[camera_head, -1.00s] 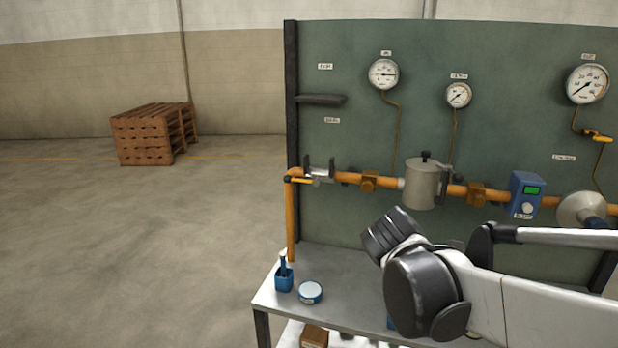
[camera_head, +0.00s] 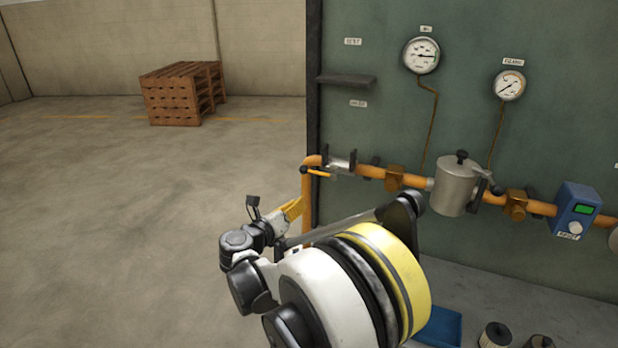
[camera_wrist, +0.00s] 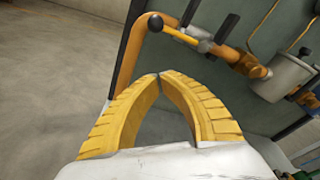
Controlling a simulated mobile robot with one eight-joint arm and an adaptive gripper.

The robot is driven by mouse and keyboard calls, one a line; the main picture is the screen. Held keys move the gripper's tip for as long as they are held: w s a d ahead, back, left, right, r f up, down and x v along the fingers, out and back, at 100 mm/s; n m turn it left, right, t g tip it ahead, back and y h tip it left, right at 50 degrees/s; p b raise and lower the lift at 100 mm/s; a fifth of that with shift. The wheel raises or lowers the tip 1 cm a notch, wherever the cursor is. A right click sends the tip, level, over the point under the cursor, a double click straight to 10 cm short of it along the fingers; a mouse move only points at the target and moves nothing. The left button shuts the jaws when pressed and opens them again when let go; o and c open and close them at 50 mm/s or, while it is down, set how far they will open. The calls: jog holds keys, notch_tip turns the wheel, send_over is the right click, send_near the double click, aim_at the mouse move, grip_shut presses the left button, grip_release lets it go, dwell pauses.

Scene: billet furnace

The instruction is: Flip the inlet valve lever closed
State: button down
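The inlet valve (camera_head: 340,163) sits at the left end of the orange pipe. Its yellow lever (camera_head: 319,173) lies along the pipe, with a dark knob at its left end near the pipe bend. In the wrist view the lever (camera_wrist: 180,37) is just beyond the fingertips, its black knob to the upper left. My gripper (camera_head: 298,204) is below the lever and apart from it. In the wrist view my gripper (camera_wrist: 160,75) has its yellow fingertips together, with nothing seen between them.
The orange pipe (camera_head: 372,171) runs right past a metal canister (camera_head: 456,184) and a blue meter (camera_head: 576,209). Gauges hang above on the green panel (camera_head: 470,45). A small shelf (camera_head: 346,80) juts out above the valve. Open floor lies left, with wooden pallets (camera_head: 175,97) far back.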

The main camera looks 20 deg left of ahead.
aim_at(317, 172)
jog(key=b+x, duration=0.2)
jog(key=x, duration=0.8)
jog(key=r, duration=0.1)
jog(key=a+r, duration=0.1)
jog(key=a+r+b, duration=0.1)
jog(key=shift+s+r, duration=0.2)
jog(key=shift+s, duration=0.1)
jog(key=shift+a, duration=0.1)
jog(key=shift+r+m, duration=0.25)
jog(key=shift+m, duration=0.15)
